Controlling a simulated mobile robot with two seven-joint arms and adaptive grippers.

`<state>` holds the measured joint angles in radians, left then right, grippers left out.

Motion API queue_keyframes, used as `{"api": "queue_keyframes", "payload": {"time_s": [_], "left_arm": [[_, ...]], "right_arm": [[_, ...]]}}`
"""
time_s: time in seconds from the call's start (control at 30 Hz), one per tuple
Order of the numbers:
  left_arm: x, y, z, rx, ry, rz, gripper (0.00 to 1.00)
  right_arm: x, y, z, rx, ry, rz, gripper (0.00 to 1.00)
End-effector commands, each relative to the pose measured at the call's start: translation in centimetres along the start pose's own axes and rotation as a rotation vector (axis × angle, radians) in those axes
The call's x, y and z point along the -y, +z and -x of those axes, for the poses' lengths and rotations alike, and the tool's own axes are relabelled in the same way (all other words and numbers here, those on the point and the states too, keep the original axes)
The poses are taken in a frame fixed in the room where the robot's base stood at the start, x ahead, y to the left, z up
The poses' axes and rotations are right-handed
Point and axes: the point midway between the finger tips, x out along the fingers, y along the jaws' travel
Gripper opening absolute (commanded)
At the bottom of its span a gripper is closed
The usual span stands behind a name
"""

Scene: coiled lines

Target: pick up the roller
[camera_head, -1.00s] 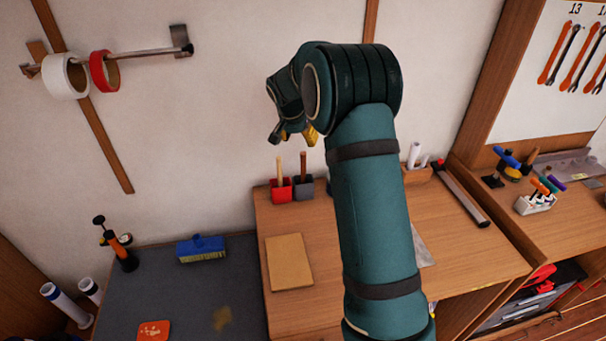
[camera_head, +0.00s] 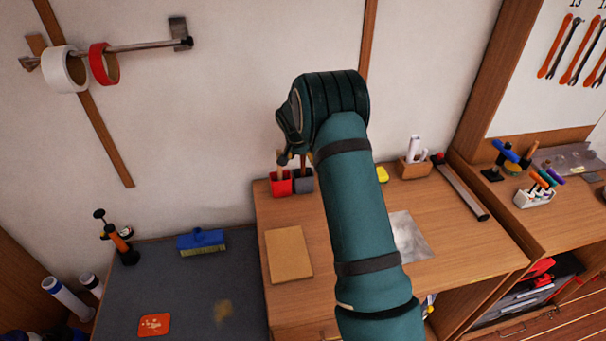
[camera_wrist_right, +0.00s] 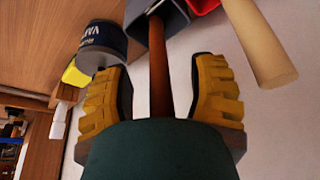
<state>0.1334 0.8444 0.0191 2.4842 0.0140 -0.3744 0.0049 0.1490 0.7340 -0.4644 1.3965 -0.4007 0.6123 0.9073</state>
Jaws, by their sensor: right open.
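A reddish-brown handle (camera_wrist_right: 159,70) stands in a small grey holder (camera_head: 303,180). I cannot tell whether it belongs to the roller, as its lower end is hidden in the holder. My right gripper (camera_head: 284,159) is at the handle, just above the holders. In the right wrist view its yellow-padded fingers (camera_wrist_right: 161,75) are open, one on each side of the handle, with visible gaps. The grey holder also shows at the top there (camera_wrist_right: 146,12). My left gripper is not in view.
A red holder (camera_head: 280,184) with a pale wooden handle (camera_wrist_right: 262,45) stands right beside the grey one. A dark can (camera_wrist_right: 100,45) and a yellow block (camera_head: 382,174) are close by. A tan board (camera_head: 289,255) lies in front; bench around it is clear.

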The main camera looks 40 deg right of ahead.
Motion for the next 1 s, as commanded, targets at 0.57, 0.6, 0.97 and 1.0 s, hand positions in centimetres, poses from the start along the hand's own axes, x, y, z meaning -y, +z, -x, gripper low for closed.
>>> {"api": "queue_keyframes", "payload": {"time_s": [0.57,0.6,0.97,1.0], "left_arm": [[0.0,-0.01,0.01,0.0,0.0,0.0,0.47],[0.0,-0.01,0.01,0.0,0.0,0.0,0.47],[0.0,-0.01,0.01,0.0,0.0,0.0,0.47],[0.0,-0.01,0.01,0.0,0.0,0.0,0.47]], "right_arm": [[-0.01,-0.12,-1.62,-0.001,-0.001,-0.001,0.0],[-0.01,-0.11,-1.62,-0.001,-0.001,-0.001,0.0],[-0.04,-0.1,-1.6,0.0,0.0,-0.001,0.0],[-0.03,-0.15,-1.47,-0.001,0.0,-0.001,0.0]]}}
